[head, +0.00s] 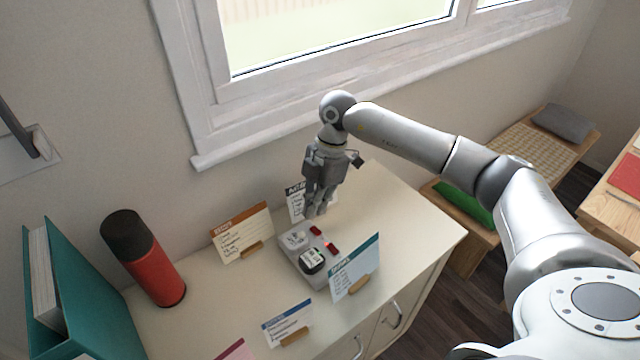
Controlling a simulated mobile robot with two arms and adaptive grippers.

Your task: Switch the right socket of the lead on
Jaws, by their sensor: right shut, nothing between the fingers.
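The lead (290,255) is a grey block on the cream cabinet top, with two sockets side by side along it. A black plug with a white label (312,261) sits on the nearer socket; the farther socket (295,239) looks bare. Each socket has a small red switch beside it: one far switch (315,230) and one near switch (333,248). I cannot tell which way either switch is tilted. My right gripper (316,212) is shut and empty, pointing down just above and behind the lead's far end, close to the far switch. My left gripper is out of view.
Cards in wooden holders stand around the lead: an orange-topped card (241,234), a teal-topped card (355,268), a blue-topped card (287,323), and a dark-topped card (296,203) partly behind my gripper. A red flask (150,270) and teal binder (80,290) stand left.

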